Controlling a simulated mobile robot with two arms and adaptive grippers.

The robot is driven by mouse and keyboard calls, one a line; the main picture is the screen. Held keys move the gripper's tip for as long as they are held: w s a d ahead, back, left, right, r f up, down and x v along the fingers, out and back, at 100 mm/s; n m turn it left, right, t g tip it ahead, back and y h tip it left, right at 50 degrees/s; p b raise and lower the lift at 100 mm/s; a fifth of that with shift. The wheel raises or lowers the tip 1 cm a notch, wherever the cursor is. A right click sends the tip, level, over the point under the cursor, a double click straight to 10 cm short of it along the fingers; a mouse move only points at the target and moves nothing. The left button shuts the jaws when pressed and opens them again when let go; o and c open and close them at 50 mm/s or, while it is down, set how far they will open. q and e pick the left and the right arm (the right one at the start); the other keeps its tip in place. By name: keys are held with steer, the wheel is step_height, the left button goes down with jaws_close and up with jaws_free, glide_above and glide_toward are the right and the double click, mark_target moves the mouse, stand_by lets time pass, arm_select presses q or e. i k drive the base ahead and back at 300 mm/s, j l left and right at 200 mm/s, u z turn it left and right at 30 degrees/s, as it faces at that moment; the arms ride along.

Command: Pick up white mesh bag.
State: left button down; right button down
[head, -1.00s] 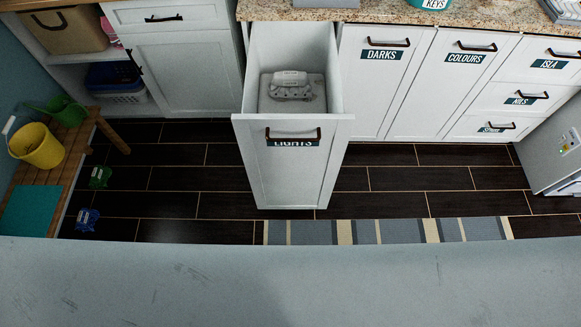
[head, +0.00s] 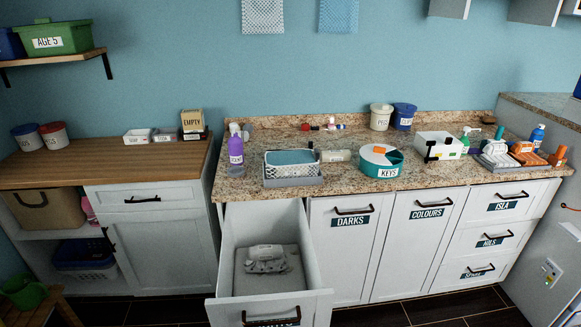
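A white mesh bag (head: 263,14) hangs flat against the blue wall at the top of the head view, above the granite counter. Its upper part is cut off by the picture edge. A similar light blue mesh bag (head: 339,15) hangs to its right, also cut off at the top. Neither of my grippers is in view.
The LIGHTS drawer (head: 268,300) stands pulled out below the counter, with a folded grey-white item (head: 266,260) inside. The granite counter (head: 340,185) holds a purple bottle (head: 236,147), a basket (head: 292,163), a KEYS tin (head: 381,162) and boxes. A wooden worktop (head: 75,168) is at left.

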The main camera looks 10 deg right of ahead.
mark_target(290, 162)
steer(key=i+l+u, duration=0.1)
steer(key=u, duration=0.35)
steer(key=i+l+u, duration=0.1)
steer(key=l+u, duration=0.2)
steer(key=u, duration=0.15)
steer(key=l+u, duration=0.25)
steer(key=u, duration=0.2)
